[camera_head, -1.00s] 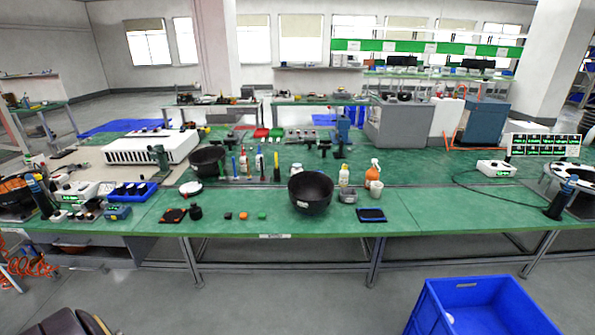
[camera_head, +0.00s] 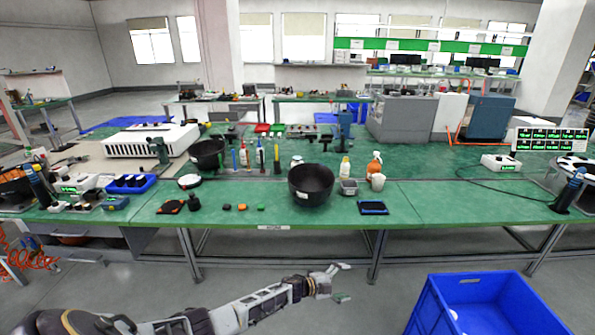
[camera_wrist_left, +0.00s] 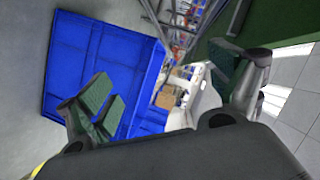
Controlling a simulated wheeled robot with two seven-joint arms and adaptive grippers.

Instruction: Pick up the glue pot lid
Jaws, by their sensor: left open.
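A small dark pot (camera_head: 194,202) stands near the front left edge of the green table. Its narrower top looks like a knobbed lid, but it is too small to tell whether this is the glue pot lid. My left gripper (camera_head: 343,282) is open and empty in front of the table, below its top and to the right of the pot. Its two spread fingers with green pads also show in the left wrist view (camera_wrist_left: 170,90), with nothing between them. My right gripper is not in view.
A large black bowl (camera_head: 311,186) stands mid-table. Small blocks (camera_head: 242,207) and a dark orange-marked pad (camera_head: 171,207) lie near the pot. A white round dish (camera_head: 189,181) sits behind it. A blue crate (camera_head: 428,310) stands on the floor at right. The table's front edge (camera_head: 330,224) lies above my left gripper.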

